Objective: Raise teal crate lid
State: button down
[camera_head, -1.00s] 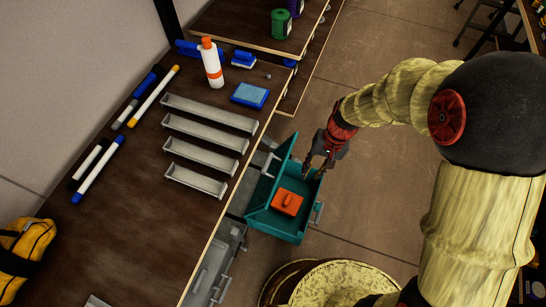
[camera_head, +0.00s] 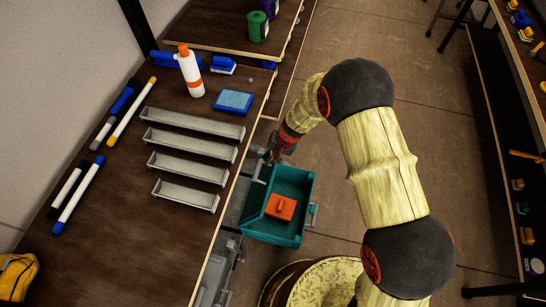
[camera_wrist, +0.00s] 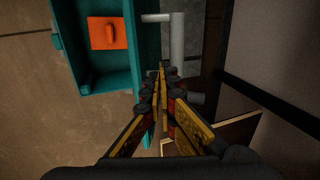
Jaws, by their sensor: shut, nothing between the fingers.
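The teal crate (camera_head: 292,183) stands open beside the bench in the head view, and it also shows at upper left in the wrist view (camera_wrist: 98,80). An orange block with a grip (camera_head: 281,207) lies inside it, also in the wrist view (camera_wrist: 108,32). The lid seems to stand up on the crate's bench side, seen nearly edge-on in the wrist view (camera_wrist: 139,45), with a grey handle (camera_wrist: 177,38) on its outer side. My gripper (camera_wrist: 160,72) is shut and empty, just outside the lid near the handle. In the head view my gripper (camera_head: 268,157) is partly hidden.
The dark bench (camera_head: 110,220) runs along the left, its edge close to my gripper. It carries several grey trays (camera_head: 190,142), a white bottle (camera_head: 190,75) and a blue sponge (camera_head: 234,101). Grey crates (camera_head: 217,270) stand nearer. Floor right of the teal crate is open.

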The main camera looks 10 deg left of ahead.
aim_at(260, 163)
jog(key=shift+b+x, duration=0.55)
jog(key=shift+x, duration=1.45)
jog(key=a, duration=0.1)
jog(key=a+r+p, duration=0.1)
jog(key=a, duration=0.1)
jog(key=shift+w+a, duration=0.15)
jog(key=shift+a, duration=0.2)
jog(key=shift+d, duration=0.1)
